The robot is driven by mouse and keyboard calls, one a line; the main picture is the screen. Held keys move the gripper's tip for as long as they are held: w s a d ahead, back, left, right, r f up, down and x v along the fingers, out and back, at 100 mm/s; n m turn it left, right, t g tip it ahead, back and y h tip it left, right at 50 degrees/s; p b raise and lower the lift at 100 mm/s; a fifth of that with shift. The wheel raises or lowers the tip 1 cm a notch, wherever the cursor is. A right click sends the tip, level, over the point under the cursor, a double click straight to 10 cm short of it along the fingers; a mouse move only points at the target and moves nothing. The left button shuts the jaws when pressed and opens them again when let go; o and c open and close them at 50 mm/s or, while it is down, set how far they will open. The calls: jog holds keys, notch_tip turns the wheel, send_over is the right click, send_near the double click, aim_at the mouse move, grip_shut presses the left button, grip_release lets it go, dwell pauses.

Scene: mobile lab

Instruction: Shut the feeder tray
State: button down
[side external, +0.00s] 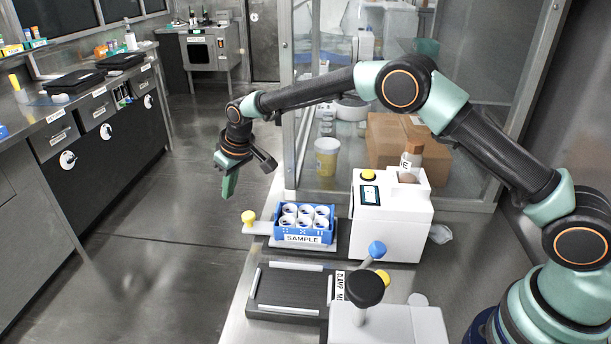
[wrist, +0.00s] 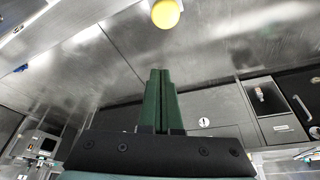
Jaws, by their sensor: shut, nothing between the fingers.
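The feeder tray (side external: 262,227) sticks out to the left of the white feeder machine (side external: 392,222). A blue rack (side external: 303,238) marked SAMPLE, with several white-capped vials, sits on it. A yellow knob (side external: 248,217) is at the tray's outer left end. My gripper (side external: 228,194) is shut and empty, pointing down. In the side view it appears above and left of the knob, apart from it. In the wrist view the green fingertips (wrist: 161,72) lie together, and the yellow knob (wrist: 166,13) shows at the top edge, clear of them.
A dark clamp plate (side external: 291,289) with white edge strips lies in front, beside a black-knobbed (side external: 365,288) and a blue-knobbed lever (side external: 377,250). Left of the bench edge is open floor.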

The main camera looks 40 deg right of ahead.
aim_at(296, 211)
jog(key=shift+s+d+f, duration=0.25)
jog(key=shift+s+f, duration=0.5)
jog(key=shift+f, duration=0.05)
jog(key=shift+s+d+f, duration=0.25)
jog(key=shift+s+f, duration=0.45)
jog(key=shift+f, duration=0.05)
jog(key=shift+h, duration=0.3)
jog(key=s+d, duration=0.9)
jog(key=shift+s+d, duration=0.1)
jog(key=shift+s, duration=0.05)
